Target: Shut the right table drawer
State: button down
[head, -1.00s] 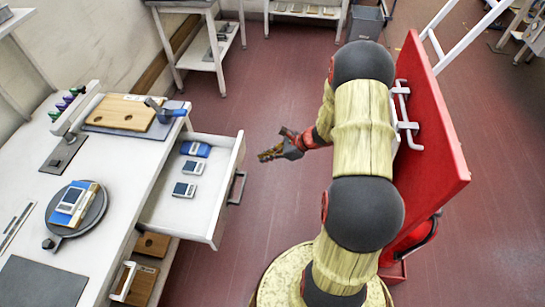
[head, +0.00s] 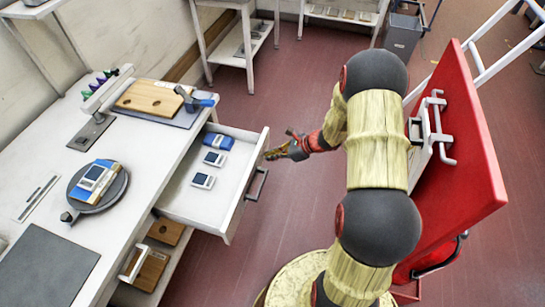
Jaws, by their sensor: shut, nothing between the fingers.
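The table drawer (head: 185,204) is pulled out from the white table (head: 142,190). Its dark bar handle (head: 257,184) is on the front panel, facing my arm. Inside lie a blue-and-white device and two small pale devices with dark screens (head: 203,181). My gripper (head: 274,154) is shut and empty. In the picture it is just right of the drawer's far front corner, above and beyond the handle. I cannot tell whether it touches the drawer front; a small gap seems to show.
A round dark plate (head: 98,192) holds a boxed device. A red panel (head: 470,160) with handles stands close right of my arm. Red floor is open beyond the drawer.

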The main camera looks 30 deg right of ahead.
jog(key=w+a, duration=1.9)
jog(key=shift+r, duration=0.1)
